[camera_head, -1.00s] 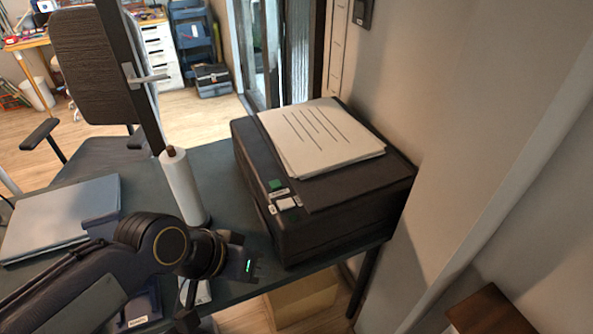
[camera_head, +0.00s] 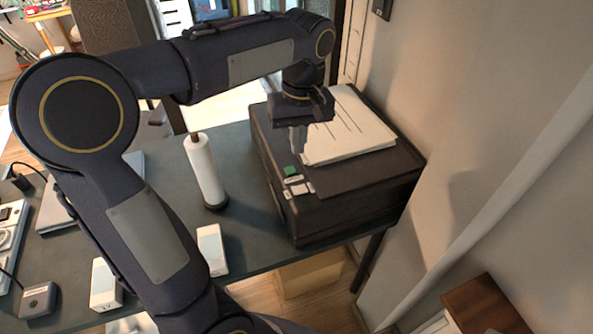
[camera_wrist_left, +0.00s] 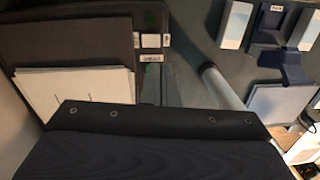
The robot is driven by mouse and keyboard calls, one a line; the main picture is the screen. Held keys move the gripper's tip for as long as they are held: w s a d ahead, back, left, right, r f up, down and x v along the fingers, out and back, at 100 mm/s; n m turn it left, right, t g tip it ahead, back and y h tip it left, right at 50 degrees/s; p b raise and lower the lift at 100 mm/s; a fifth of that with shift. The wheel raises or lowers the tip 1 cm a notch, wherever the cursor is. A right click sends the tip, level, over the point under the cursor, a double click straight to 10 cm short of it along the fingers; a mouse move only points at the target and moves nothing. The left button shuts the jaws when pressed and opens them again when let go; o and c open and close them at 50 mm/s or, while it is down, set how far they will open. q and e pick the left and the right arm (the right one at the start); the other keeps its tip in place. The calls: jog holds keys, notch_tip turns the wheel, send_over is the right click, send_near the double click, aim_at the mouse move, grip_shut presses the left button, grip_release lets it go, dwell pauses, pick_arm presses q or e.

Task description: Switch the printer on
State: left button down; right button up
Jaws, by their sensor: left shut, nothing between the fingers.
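The dark printer (camera_head: 335,206) stands at the right end of the desk. Its top-left strip carries a green square (camera_head: 291,170), a small label (camera_head: 294,180) and pale buttons (camera_head: 300,189). The printer (camera_wrist_left: 65,40) also shows at the upper left of the left wrist view, with a white label (camera_wrist_left: 152,58) on its strip. My left gripper (camera_head: 298,151) is shut and empty. It points down over the strip, just behind the green square in the head view; whether it touches the printer I cannot tell. My right gripper is not in view.
A stack of paper (camera_head: 352,128) lies on the printer lid. A white paper roll (camera_head: 204,170) stands upright left of the printer. White boxes (camera_head: 211,249) sit on the desk (camera_head: 245,232). The wall (camera_head: 470,110) is close on the right.

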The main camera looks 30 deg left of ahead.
aim_at(295, 190)
pick_arm(q)
jog(key=shift+w+d+r+n+y, duration=0.15)
jog(key=shift+w+n+y, duration=0.1)
jog(key=shift+w, duration=0.2)
jog(key=shift+w+r+n+y, duration=0.15)
jog(key=shift+w+n, duration=0.1)
jog(key=shift+w, duration=0.2)
jog(key=f, duration=0.4)
jog(key=s+f, duration=0.1)
jog(key=f, duration=0.4)
jog(key=a+f+p, duration=0.1)
jog(key=f, duration=0.4)
jog(key=shift+s, duration=0.15)
